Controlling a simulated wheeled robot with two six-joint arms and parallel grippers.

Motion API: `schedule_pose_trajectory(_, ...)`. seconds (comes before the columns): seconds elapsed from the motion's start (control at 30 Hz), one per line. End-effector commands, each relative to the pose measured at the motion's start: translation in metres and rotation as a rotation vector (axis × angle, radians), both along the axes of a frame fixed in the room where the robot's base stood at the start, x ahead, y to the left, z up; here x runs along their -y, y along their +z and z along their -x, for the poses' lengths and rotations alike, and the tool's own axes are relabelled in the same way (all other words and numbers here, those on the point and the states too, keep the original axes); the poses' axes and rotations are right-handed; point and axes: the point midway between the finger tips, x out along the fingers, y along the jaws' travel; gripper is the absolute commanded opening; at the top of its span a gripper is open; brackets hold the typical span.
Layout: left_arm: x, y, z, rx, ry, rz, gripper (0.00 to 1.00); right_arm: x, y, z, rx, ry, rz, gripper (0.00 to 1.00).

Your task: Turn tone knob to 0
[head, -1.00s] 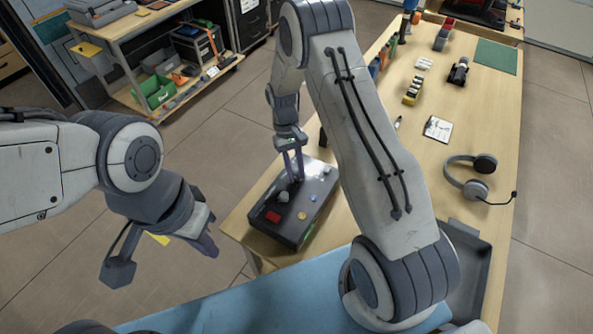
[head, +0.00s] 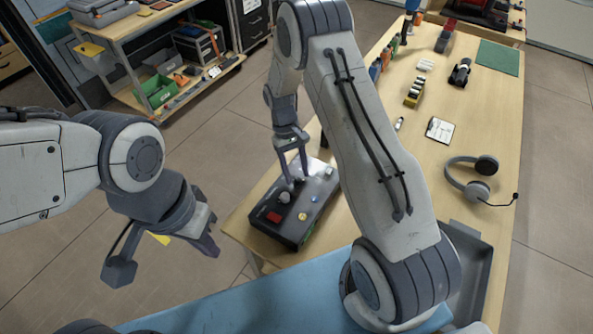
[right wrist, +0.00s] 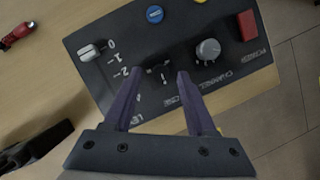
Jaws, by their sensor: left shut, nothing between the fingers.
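The control box (head: 262,226) sits on the wooden table, its panel facing up. In the right wrist view its panel (right wrist: 120,32) carries a dark knob (right wrist: 152,74) with short pale marks around it; I cannot read its label or setting. My right gripper (head: 293,181) is open over the panel. In the right wrist view its two fingers (right wrist: 160,72) stand apart on either side of the dark knob; I cannot tell whether they touch it. A grey channel knob (right wrist: 208,51) is beside the right finger. My left gripper (head: 211,249) is shut and empty, left of the box.
The panel also has a pale slider (right wrist: 91,51) near its 0 mark, a blue button (right wrist: 155,14) and a red power switch (right wrist: 247,26). A headset (head: 475,188), a notepad (head: 439,130) and a grey tray (head: 470,285) lie to the right.

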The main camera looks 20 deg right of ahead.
Motion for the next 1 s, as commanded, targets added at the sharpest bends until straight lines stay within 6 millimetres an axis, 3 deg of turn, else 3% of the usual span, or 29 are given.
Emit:
schedule_pose_trajectory(0.27, 0.0, -0.003, 0.0, 0.0, 0.0, 0.0, 0.0, 0.0, 0.004, -0.002, -0.001, 0.0, 0.0, 0.57)
schedule_pose_trajectory(0.7, 0.0, -0.02, 0.0, 0.0, 0.0, 0.0, 0.0, -0.005, 0.076, -0.033, 0.003, 0.0, 0.0, 0.57)
schedule_pose_trajectory(1.0, 0.0, -0.023, 0.0, 0.0, 0.0, 0.0, 0.0, -0.006, 0.097, -0.04, -0.002, 0.0, 0.0, 0.57)
